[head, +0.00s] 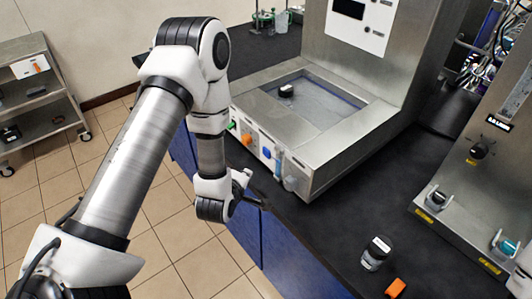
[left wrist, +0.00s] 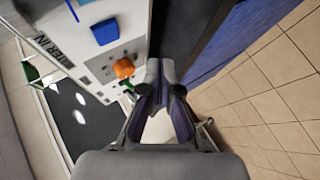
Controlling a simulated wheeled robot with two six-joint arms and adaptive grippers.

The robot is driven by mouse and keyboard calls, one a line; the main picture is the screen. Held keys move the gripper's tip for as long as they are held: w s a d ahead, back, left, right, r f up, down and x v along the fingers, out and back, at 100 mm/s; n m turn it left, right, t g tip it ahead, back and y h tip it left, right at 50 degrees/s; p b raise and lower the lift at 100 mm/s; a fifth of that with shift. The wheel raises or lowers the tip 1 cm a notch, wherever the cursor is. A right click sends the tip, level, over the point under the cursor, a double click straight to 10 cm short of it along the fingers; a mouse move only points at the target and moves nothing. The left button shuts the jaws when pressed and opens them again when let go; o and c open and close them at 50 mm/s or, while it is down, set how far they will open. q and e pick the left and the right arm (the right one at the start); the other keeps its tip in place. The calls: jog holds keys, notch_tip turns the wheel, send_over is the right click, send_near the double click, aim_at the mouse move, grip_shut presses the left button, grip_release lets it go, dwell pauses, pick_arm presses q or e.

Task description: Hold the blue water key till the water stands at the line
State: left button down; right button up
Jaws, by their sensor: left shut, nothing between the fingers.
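The blue water key (head: 266,153) sits on the front panel of the steel bath unit (head: 345,150). In the left wrist view the blue key (left wrist: 105,32) shows at the upper left, near the lettering "WATER IN". My left gripper (head: 264,203) is shut and empty in front of and below the panel, apart from the key. Its fingertips (left wrist: 165,74) show in the left wrist view, right of the orange knob. The bath's basin (head: 335,97) has a dark-topped object (head: 286,91) in it. I cannot make out the level line. My right gripper is not in view.
An orange knob (head: 247,139) and a green one (head: 232,126) sit left of the blue key. A dark-capped jar (head: 376,252) and an orange object (head: 395,287) stand on the black bench (head: 335,225). A steel cart (head: 35,95) stands far left. Tiled floor is open below.

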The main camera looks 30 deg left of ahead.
aim_at(266, 153)
pick_arm(q)
jog(key=s+a+r+n+g+h+p, duration=0.2)
jog(key=s+a+n+h+p, duration=0.1)
jog(key=a+p, duration=0.15)
jog(key=w+d+b, duration=0.3)
jog(key=w+d, duration=0.1)
jog(key=w, duration=0.4)
jog(key=shift+w+d+y, duration=0.15)
jog(key=shift+d+y, duration=0.15)
jog(key=shift+r, duration=0.1)
jog(key=shift+w, duration=0.1)
dwell(1.2)
jog(key=shift+w+d+b, duration=0.15)
jog(key=shift+w+b, duration=0.15)
jog(key=shift+b, duration=0.15)
